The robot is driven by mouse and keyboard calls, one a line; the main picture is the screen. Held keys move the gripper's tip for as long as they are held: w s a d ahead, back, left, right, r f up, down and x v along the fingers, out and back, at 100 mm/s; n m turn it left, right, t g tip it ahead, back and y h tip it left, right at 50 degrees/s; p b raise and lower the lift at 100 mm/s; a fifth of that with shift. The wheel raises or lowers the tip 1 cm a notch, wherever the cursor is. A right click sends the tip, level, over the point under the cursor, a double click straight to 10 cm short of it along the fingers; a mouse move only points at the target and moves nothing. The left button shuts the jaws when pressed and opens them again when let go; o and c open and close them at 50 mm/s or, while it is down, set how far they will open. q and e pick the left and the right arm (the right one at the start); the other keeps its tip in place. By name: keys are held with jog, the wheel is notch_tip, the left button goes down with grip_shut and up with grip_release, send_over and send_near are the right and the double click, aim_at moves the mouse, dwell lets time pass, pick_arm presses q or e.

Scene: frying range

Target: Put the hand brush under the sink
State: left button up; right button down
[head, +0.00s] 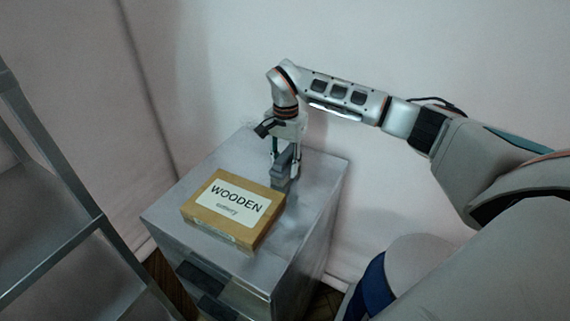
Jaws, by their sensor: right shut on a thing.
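My right gripper (284,168) comes down from above over the back part of a grey metal cabinet top. It is shut on a small grey block-like thing (284,160), which looks like the hand brush. Its fingers hide part of it, and bristles cannot be made out. It is at or just above the cabinet top; I cannot tell if it touches. The sink is not in view. My left gripper is not in view.
A cardboard box labelled WOODEN cutlery (219,228) lies on the cabinet (185,248), just in front of and left of the gripper. A metal shelf rack (75,246) stands at the left. White walls (390,50) close off the back.

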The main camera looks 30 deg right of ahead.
jog(key=shift+f, duration=0.1)
jog(key=c, duration=1.5)
grip_release()
jog(key=shift+o, duration=0.2)
